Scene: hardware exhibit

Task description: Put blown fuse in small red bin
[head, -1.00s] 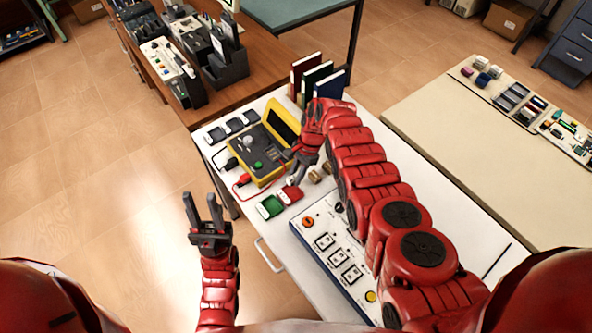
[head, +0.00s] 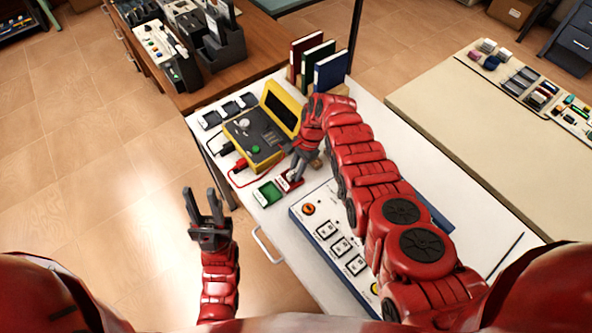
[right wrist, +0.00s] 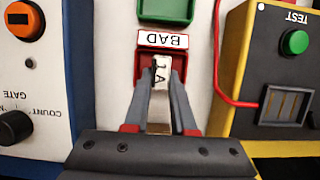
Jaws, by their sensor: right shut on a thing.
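In the right wrist view, my right gripper (right wrist: 163,84) is shut on a pale fuse (right wrist: 161,72) marked 1A. The fuse is over the small red bin (right wrist: 140,66), whose label reads BAD; I cannot tell whether it touches the bin floor. In the head view, the right gripper (head: 294,175) is at the red bin (head: 283,184) and partly covers it, and the fuse is hard to make out. My left gripper (head: 203,205) is open and empty, off the table's left edge.
A green bin (head: 268,193) adjoins the red one. A yellow and black tester (head: 252,150) with a green TEST button stands behind. A white and blue control panel (head: 330,235) lies in front. Books (head: 331,70) stand at the table's back.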

